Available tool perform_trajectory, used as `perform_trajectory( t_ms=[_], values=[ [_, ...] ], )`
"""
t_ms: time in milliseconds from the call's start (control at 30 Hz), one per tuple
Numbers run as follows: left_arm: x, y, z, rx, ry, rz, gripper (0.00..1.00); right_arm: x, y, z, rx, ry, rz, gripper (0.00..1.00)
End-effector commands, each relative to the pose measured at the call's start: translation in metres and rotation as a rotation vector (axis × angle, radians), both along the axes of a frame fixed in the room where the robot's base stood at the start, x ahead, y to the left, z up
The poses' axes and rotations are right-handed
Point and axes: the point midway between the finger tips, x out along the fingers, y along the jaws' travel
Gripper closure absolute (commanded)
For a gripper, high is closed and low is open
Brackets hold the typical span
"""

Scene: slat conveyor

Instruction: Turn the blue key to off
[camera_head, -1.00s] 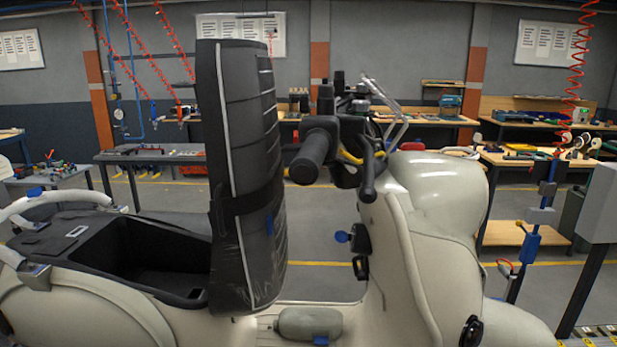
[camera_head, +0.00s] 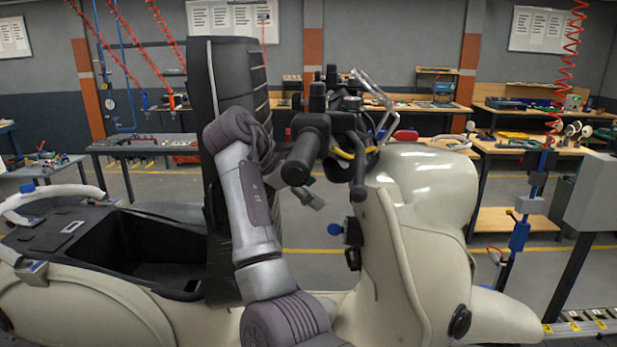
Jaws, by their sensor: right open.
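The blue key (camera_head: 335,229) sticks out to the left of a black lock housing (camera_head: 352,232) on the cream scooter's front shield. My right arm rises from the bottom middle and bends over in front of the upright black seat. My right gripper (camera_head: 313,197) is just below the handlebar grip, a little above and left of the key, and apart from it. It is open and appears empty; part of it is hidden behind the wrist and handlebar. My left gripper is out of view.
The black handlebar grip (camera_head: 305,158) and brake lever (camera_head: 358,180) are close above the key. The upright seat (camera_head: 243,75) stands left of my gripper. An open storage bin (camera_head: 150,250) lies below left.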

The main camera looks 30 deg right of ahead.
Motion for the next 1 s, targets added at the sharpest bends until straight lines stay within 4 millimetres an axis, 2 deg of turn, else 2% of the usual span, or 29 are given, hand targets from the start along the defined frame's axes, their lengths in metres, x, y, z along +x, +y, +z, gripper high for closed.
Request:
perform_trajectory(
  t_ms=[33,100,267,367,667,800,1000],
  values=[
    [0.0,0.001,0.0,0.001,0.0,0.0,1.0,0.0,0.003,0.012,-0.003,-0.017,-0.02,0.37],
    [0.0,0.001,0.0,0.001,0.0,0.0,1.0,-0.001,0.004,0.021,-0.009,-0.032,-0.041,0.37],
    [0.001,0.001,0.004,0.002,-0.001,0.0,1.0,-0.002,0.005,0.02,-0.013,-0.041,-0.057,0.37],
    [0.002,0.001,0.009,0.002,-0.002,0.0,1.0,-0.002,0.005,0.007,-0.014,-0.04,-0.055,0.37],
    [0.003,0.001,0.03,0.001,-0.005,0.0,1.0,-0.002,0.005,-0.051,-0.014,-0.038,-0.054,0.37],
    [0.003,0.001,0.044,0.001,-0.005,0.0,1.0,-0.002,-0.017,-0.067,-0.015,-0.041,-0.057,0.37],
    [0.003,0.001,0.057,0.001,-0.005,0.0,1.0,-0.001,-0.04,-0.088,-0.014,-0.041,-0.055,0.37]
  ],
)
